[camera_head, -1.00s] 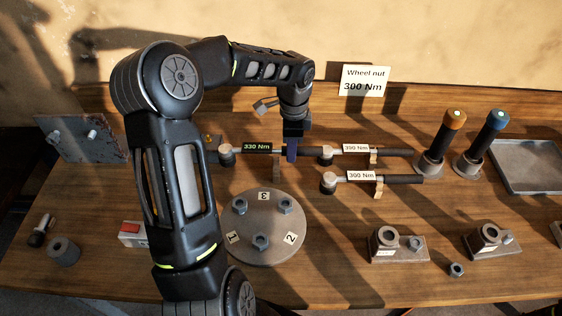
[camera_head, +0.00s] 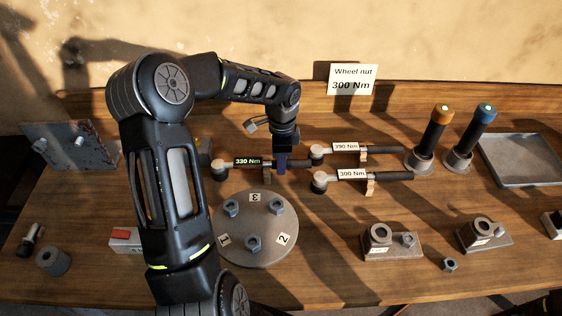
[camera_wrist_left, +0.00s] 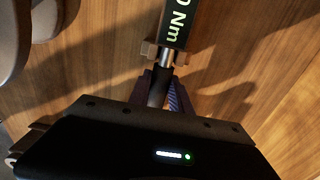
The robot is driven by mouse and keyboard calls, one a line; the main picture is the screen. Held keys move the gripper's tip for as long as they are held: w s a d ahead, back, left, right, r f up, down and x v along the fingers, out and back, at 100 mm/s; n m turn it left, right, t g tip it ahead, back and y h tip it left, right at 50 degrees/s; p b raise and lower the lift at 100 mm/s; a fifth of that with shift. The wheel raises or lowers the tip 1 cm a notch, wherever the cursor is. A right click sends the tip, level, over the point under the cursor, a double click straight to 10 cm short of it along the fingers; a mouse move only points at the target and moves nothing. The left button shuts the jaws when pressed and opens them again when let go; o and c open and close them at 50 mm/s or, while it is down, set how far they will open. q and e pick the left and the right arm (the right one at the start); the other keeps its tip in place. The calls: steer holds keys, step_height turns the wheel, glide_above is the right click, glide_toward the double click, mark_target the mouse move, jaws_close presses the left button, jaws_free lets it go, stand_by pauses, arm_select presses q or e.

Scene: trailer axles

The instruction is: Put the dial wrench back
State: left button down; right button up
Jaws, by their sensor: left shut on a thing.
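The left wrist view shows the gripper fingers (camera_wrist_left: 164,92) on either side of the shaft and part of the display (camera_wrist_left: 179,22). A wooden rest (camera_head: 267,174) stands at the wrench; in the wrist view a notched rest (camera_wrist_left: 150,50) is around or just under the shaft. I cannot tell whether the wrench bears on it.
Two white-labelled wrenches (camera_head: 352,175) (camera_head: 345,148) lie close to the right. A round plate with numbered nuts (camera_head: 258,250) is in front. Orange (camera_head: 437,127) and blue-topped (camera_head: 480,132) tools stand upright further right, beside a grey tray (camera_head: 525,160).

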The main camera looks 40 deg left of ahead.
arm_select(q)
steer(key=shift+f, duration=0.15)
steer(key=c, duration=1.2)
jaws_free()
step_height(320, 180, up, 12)
steer(key=shift+r, duration=0.15)
steer(key=shift+d, duration=0.1)
